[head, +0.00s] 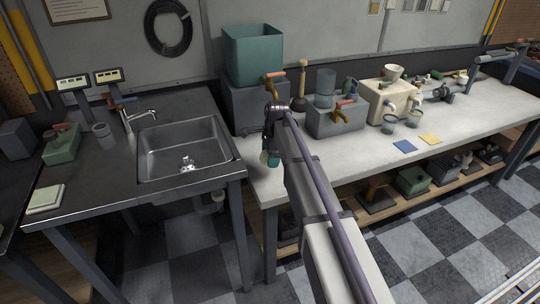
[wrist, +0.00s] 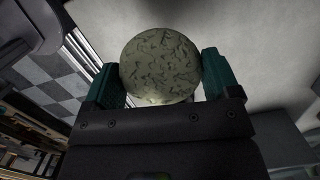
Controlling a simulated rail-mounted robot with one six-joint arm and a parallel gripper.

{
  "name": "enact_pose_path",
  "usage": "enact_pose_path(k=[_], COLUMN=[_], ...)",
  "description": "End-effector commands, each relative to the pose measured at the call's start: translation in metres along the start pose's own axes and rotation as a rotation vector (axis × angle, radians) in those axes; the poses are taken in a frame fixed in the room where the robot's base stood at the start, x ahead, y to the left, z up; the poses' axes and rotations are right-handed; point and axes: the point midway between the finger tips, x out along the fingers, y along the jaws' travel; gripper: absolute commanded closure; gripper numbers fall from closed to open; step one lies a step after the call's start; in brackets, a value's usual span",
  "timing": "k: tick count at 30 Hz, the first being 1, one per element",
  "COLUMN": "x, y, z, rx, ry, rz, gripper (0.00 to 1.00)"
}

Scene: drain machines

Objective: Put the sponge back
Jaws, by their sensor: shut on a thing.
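My gripper (head: 271,160) hangs over the front left part of the pale bench, just right of the sink, with my arm partly hiding it. In the wrist view, its two teal fingers (wrist: 162,75) are shut on a round grey-green thing with dark mottling, which looks like the sponge (wrist: 160,62). In the head view only a small pale part of the sponge (head: 264,157) shows beside the fingers. Whether it touches the bench is unclear. I cannot tell which spot is the sponge's own place.
A steel sink (head: 185,150) with a tap (head: 140,120) is to the left. A pale block (head: 45,198) lies on the dark counter. Grey machines (head: 337,118), a teal tank (head: 253,55) and a cream machine (head: 388,101) stand behind. Blue (head: 403,146) and yellow (head: 430,139) squares lie right.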

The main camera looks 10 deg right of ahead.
Motion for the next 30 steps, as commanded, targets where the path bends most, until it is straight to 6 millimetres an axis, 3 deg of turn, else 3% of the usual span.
enact_pose_path(k=[1,10,30], x=[0.013,0.054,0.062], y=[0.000,0.000,0.000], z=[-0.002,-0.007,-0.008], rx=[0.000,0.000,0.001], ry=[0.000,0.000,0.000], rz=[0.000,0.000,0.000], gripper=[0.37,0.37,0.37])
